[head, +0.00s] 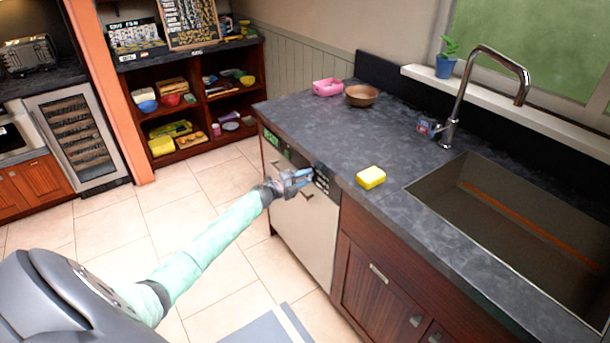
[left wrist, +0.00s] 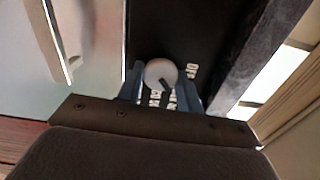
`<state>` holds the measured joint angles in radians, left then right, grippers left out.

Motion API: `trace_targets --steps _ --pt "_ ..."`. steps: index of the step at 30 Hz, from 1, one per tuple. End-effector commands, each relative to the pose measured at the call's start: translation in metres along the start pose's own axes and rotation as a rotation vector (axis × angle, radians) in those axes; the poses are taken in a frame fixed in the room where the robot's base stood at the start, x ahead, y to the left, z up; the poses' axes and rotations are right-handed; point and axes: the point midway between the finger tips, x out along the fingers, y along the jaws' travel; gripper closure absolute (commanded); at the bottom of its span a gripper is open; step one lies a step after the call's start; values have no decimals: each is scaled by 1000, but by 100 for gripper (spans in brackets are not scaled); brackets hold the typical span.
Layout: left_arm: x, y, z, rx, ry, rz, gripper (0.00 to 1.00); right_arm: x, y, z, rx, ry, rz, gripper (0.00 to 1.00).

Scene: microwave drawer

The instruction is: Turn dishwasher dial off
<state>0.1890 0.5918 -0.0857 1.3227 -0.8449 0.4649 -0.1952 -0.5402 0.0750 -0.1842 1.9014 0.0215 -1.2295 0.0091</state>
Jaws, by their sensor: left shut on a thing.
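The dishwasher (head: 304,235) has a pale door under the dark counter, with a black control panel along its top. It also shows in the left wrist view, with its black panel (left wrist: 225,30). The round light-grey dial (left wrist: 160,72) sits on that panel, with a dark pointer mark toward its lower right. White lettering lies right of and below the dial; the word at right seems to read OFF. My left gripper (head: 304,179) is at the panel, its blue-grey fingers on both sides of the dial, shut on it. In the head view the gripper hides the dial. My right gripper is out of view.
The counter (head: 310,120) edge overhangs close above the gripper. A yellow sponge (head: 371,177) lies near that edge. A sink (head: 500,220) and tall faucet (head: 462,95) are to the right. The tiled floor (head: 200,185) left of the dishwasher is clear.

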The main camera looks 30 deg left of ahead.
Motion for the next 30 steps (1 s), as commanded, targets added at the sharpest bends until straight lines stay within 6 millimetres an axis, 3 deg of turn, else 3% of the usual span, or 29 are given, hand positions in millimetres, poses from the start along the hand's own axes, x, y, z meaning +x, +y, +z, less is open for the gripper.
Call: trace_targets --steps 12,21,30 --pt "-1 -4 3 -391 -3 1 87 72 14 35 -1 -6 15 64" --pt "-1 -3 3 -640 -4 1 87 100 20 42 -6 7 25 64" --pt "-1 -2 3 -796 -3 0 87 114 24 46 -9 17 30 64"
